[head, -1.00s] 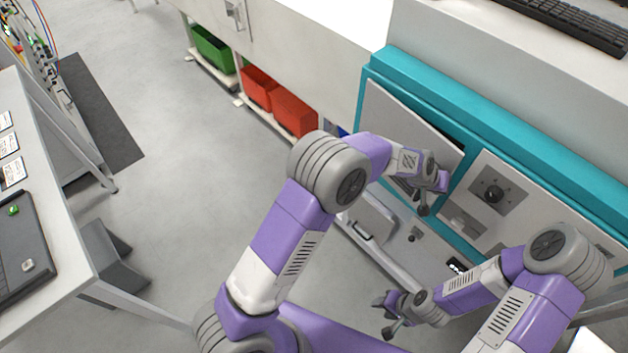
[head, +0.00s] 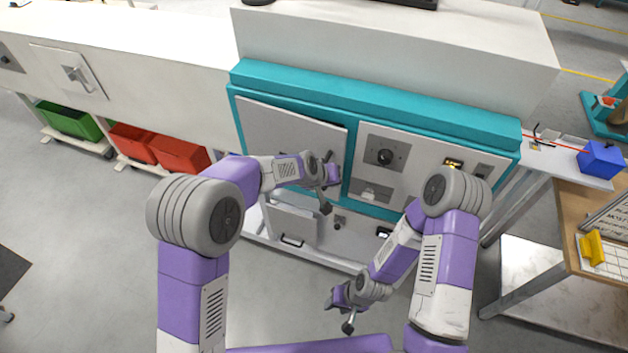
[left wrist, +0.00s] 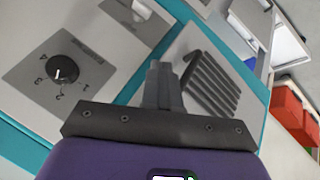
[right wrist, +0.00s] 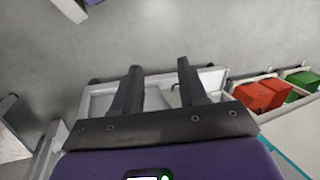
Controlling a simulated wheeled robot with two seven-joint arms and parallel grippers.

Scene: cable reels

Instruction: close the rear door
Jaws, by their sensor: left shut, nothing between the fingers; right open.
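The grey door (head: 290,135) fills the left bay of the teal-framed machine (head: 400,110). It stands slightly ajar, with a dark gap along its top and right edge. My left gripper (head: 326,190) is shut and empty, in front of the door's lower right part. In the left wrist view, its closed fingertips (left wrist: 163,70) point at the machine, beside the slotted grey panel (left wrist: 215,75); I cannot tell whether they touch. My right gripper (head: 345,307) is open and empty, low in front of the machine. Its spread fingers (right wrist: 160,68) also show in the right wrist view.
A panel with a black dial (head: 385,157) sits right of the door. Red bins (head: 178,153) and a green bin (head: 68,120) stand on low carts at left. A bench with a blue box (head: 600,158) is at right.

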